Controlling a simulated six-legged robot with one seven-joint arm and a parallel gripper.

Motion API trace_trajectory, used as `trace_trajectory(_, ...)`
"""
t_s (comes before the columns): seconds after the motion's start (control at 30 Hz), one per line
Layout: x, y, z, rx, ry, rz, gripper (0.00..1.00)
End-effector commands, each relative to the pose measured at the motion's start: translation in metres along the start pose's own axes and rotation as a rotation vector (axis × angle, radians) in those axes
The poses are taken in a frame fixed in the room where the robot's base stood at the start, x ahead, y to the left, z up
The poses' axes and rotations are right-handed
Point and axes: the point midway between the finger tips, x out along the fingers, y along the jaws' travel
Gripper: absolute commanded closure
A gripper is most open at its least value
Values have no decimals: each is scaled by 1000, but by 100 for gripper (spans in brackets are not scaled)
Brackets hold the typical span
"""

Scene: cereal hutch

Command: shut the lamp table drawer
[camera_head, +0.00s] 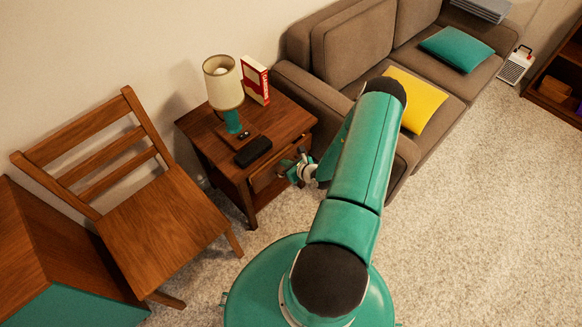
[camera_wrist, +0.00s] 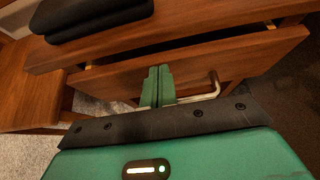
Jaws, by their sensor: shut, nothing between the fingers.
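The wooden lamp table (camera_head: 292,122) stands between the chair and the sofa. Its drawer (camera_head: 264,177) is part way open; in the wrist view the drawer front (camera_wrist: 115,82) stands out from the table with a dark gap behind its top edge. I cannot tell whether the fingertips touch the wood.
On the table stand a lamp (camera_head: 223,82), a red box (camera_head: 256,80) and a black case (camera_head: 253,151), the case near the front edge. A wooden chair (camera_head: 162,225) is to the left and a brown sofa (camera_head: 345,45) to the right. Carpet (camera_head: 480,210) at right is clear.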

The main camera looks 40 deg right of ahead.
Motion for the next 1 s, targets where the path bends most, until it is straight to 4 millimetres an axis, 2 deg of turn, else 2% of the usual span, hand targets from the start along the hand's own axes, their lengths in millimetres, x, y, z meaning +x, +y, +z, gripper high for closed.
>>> trace_trajectory(0.3,2,0,1,-1,0,0,100)
trace_trajectory(0.53,22,1,12,-2,1,1,100)
trace_trajectory(1.0,20,-2,11,-1,1,0,100)
